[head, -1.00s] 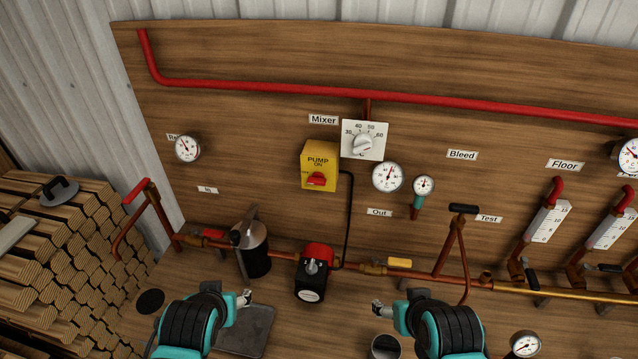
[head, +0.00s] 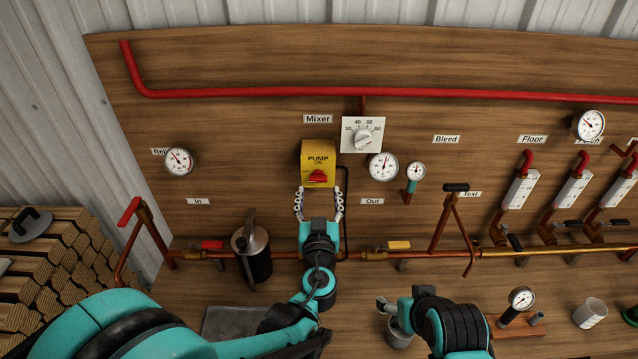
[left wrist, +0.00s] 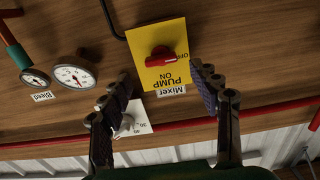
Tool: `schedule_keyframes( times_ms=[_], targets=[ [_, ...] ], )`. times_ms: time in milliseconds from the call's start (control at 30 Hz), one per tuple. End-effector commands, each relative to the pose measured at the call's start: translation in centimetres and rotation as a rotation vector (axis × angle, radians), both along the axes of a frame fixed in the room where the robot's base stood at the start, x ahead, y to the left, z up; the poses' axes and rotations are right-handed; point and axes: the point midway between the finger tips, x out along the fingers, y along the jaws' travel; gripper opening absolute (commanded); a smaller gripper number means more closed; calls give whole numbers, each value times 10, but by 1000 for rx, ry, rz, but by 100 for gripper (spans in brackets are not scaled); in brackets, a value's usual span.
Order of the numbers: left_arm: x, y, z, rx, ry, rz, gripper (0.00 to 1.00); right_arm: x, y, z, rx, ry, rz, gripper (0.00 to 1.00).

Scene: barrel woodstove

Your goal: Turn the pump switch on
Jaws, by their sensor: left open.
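The yellow pump box (head: 318,157) is fixed to the wooden board under the Mixer label, with its red switch knob (head: 318,177) on the front. My left gripper (head: 319,194) is open and empty, just below the box in the head view. In the left wrist view the box (left wrist: 172,32) appears upside down, and the red knob (left wrist: 160,58) lies roughly crosswise with "OFF" at its right. The left gripper's two fingers (left wrist: 160,85) are spread apart, with no contact on the knob visible. My right gripper (head: 385,304) is low at centre, its jaw opening unclear.
A white mixer dial (head: 363,135) and a round gauge (head: 384,166) sit right of the box. A black cable (head: 346,205) runs down beside it. Copper pipework (head: 440,254) with valves crosses below.

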Motion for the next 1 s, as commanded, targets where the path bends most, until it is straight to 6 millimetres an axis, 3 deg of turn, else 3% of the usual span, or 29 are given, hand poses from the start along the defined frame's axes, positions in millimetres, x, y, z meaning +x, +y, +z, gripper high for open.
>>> schedule_keyframes(
  times_ms=[100, 300, 633, 667, 833, 1000],
  targets=[
    [22, 1, -1, 0, 1, 3, 62, 0, 0, -4, 0, 0, 0, 69],
    [46, 1, -1, 1, 1, 2, 62, 0, 0, -7, 0, 0, 0, 69],
    [51, 1, 0, 1, 1, 2, 62, 0, 0, -7, 0, 0, 0, 69],
    [51, 1, 0, 1, 1, 2, 59, 0, 0, -7, 0, 0, 0, 69],
    [51, 1, 0, 1, 1, 2, 15, 0, 0, -7, 0, 0, 0, 69],
    [51, 1, 0, 2, 1, 2, 12, 0, 0, -7, 0, 0, 0, 69]
  ],
)
